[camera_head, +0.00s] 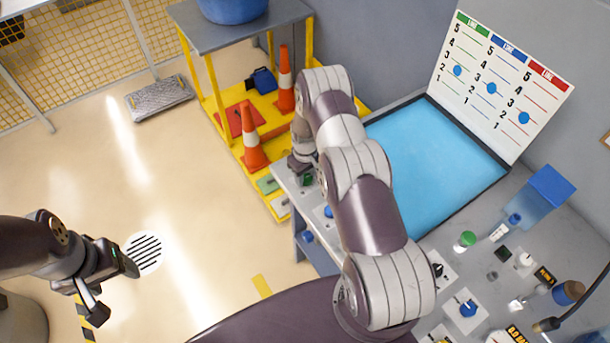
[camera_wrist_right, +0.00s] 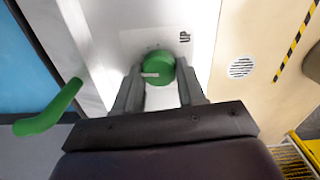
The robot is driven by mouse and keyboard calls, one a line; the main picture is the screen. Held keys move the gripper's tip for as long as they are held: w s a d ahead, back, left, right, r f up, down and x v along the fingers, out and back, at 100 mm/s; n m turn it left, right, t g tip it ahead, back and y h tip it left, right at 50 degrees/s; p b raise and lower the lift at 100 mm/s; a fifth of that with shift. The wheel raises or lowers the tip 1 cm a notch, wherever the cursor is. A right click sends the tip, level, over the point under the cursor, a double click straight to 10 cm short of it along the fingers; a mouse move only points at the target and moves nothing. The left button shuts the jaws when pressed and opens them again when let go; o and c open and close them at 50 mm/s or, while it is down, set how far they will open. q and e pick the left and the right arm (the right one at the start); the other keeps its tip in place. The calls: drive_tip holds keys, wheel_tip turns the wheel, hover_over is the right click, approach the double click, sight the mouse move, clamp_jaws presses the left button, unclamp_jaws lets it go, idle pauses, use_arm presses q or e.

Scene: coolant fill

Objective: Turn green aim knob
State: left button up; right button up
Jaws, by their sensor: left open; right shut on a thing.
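The round green aim knob (camera_wrist_right: 158,68) has a pale pointer line and sits on a white plate in the right wrist view, with "UP" printed beside it. My right gripper (camera_wrist_right: 158,82) has one finger on each side of the knob and is shut on it. In the head view my right gripper (camera_head: 302,162) is at the bench's left end, and a little green (camera_head: 307,180) shows beside it; the arm hides much of that area. My left gripper (camera_head: 106,283) is open and empty, over the floor at the left.
A green lever (camera_wrist_right: 50,110) stands left of the knob in the right wrist view. The bench holds a blue panel (camera_head: 440,165), a white scale board (camera_head: 500,82) with blue markers, and several knobs and small items at right. A yellow cart (camera_head: 243,150) with orange cones stands behind.

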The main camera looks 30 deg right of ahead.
drive_tip(key=m+b, duration=0.3)
drive_tip(key=shift+d+f, duration=0.1)
drive_tip(key=shift+f, duration=0.2)
drive_tip(key=m+b, duration=0.3)
drive_tip(key=m, duration=0.1)
drive_tip(key=shift+r, duration=0.1)
drive_tip(key=m+b, duration=0.2)
drive_tip(key=m, duration=0.1)
drive_tip(key=shift+s, duration=0.1)
drive_tip(key=shift+r+m+b, duration=0.15)
drive_tip(key=shift+m+b, duration=0.6)
drive_tip(key=shift+m, duration=1.05)
drive_tip(key=o, duration=0.8)
drive_tip(key=shift+o, duration=1.3)
drive_tip(key=shift+r, duration=0.1)
